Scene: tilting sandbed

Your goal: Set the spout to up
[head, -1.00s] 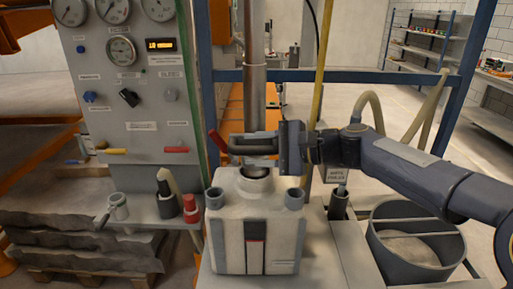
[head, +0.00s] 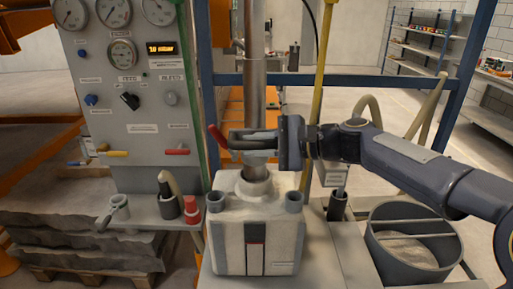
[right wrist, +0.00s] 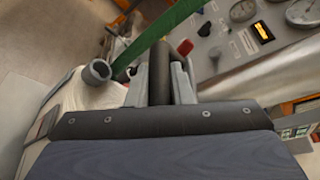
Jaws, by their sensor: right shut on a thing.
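A metal pipe (head: 254,95) comes down from above to a white bag-like container (head: 228,222). Its lower end meets a pale raised neck (head: 255,181) on the container's top; this looks like the spout, but my gripper hides part of the joint. My right gripper (head: 252,141) reaches in from the right, just above the neck. It is shut on a dark bar-shaped handle, which also shows between the grey fingers in the right wrist view (right wrist: 160,72). A red tip (head: 216,136) shows left of the fingers. My left gripper is not in view.
A gauge panel (head: 115,138) with knobs and yellow and red levers stands at the left. A yellow pole (head: 322,75) and blue frame (head: 362,78) are close behind my right arm. A grey bucket (head: 378,256) stands at the right.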

